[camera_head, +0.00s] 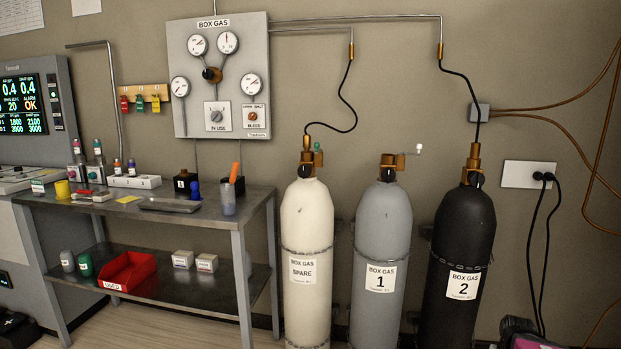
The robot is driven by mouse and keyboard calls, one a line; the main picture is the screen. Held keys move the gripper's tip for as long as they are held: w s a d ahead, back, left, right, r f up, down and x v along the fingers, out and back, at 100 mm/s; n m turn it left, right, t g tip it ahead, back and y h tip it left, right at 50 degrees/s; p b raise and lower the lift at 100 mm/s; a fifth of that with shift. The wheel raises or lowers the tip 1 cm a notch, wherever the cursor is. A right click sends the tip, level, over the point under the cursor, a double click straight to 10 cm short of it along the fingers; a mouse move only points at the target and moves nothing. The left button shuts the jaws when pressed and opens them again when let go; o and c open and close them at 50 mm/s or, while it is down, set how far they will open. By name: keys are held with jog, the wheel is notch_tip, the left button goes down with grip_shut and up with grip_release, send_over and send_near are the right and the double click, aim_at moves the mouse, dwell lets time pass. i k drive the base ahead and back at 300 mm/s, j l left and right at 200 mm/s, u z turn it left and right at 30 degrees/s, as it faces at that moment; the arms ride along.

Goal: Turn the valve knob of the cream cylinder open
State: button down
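The cream cylinder (307,219) stands upright in front of the wall, left of two other cylinders. Its label reads BOX GAS SPARE. A brass valve (307,158) sits on its top, with a small green knob (318,157) on the right side and a dark round part (304,171) at the front. I cannot tell from the knob how far the valve is turned. A black hose (342,128) runs from the top of this valve up to the wall pipe. My gripper is not in view.
A grey cylinder (383,231) marked 1 and a black cylinder (464,236) marked 2 stand close on the right. A metal bench (256,198) stands on the left. A gauge panel (253,85) hangs above. A dark and pink object (530,341) shows at the bottom right.

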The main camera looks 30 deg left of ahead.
aim_at(304, 171)
jog(key=j+u, duration=0.1)
jog(key=u, duration=1.3)
